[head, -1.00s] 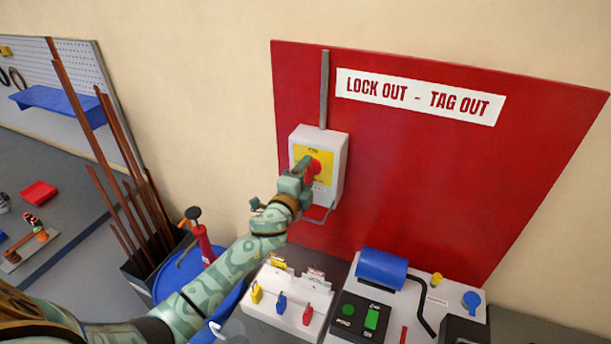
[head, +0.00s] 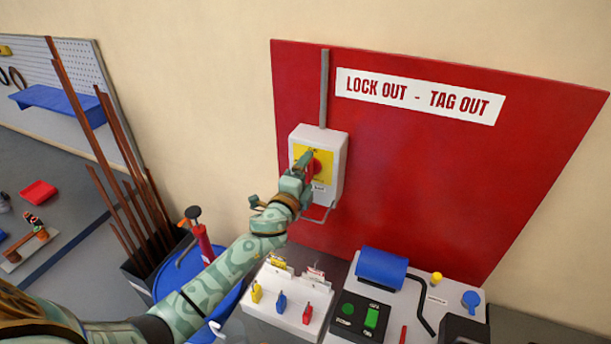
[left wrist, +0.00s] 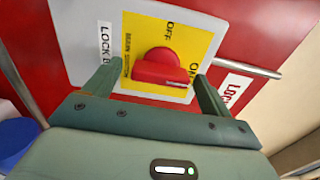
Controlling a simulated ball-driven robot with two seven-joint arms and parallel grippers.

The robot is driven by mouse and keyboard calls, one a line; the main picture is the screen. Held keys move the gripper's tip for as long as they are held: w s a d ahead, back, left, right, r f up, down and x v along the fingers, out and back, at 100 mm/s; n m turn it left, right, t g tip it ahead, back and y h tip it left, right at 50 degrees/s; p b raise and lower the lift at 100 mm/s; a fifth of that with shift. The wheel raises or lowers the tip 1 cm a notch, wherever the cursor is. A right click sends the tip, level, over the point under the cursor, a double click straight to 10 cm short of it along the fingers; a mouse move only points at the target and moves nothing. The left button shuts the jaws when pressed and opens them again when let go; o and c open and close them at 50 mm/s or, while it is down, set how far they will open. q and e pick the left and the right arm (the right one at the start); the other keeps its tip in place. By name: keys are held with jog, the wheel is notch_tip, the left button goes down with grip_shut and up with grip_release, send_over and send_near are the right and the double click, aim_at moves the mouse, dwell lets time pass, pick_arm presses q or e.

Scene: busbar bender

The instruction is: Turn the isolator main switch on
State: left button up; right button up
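The isolator main switch is a grey box (head: 334,150) on the red board, with a yellow plate (head: 326,157) and a red rotary knob (head: 315,169). My left gripper (head: 306,162) is at the front of the box and partly hides the knob in the head view. In the left wrist view, the open fingers of my left gripper (left wrist: 153,78) stand either side of the red knob (left wrist: 158,66), with a visible gap at the left finger. The yellow plate (left wrist: 205,42) carries OFF and ON marks; the knob's bar has one end near the ON mark. My right gripper is not in view.
A metal hasp (head: 319,214) hangs under the box and a grey conduit (head: 324,90) rises above it. Below are a padlock station (head: 290,300), a control console (head: 345,330) with a blue roller (head: 382,268), and a blue drum (head: 170,275).

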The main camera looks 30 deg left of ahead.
pick_arm(q)
jog(key=s+d+b, duration=0.1)
jog(key=s, duration=1.5)
jog(key=shift+s+b, duration=0.15)
jog(key=shift+b, duration=0.2)
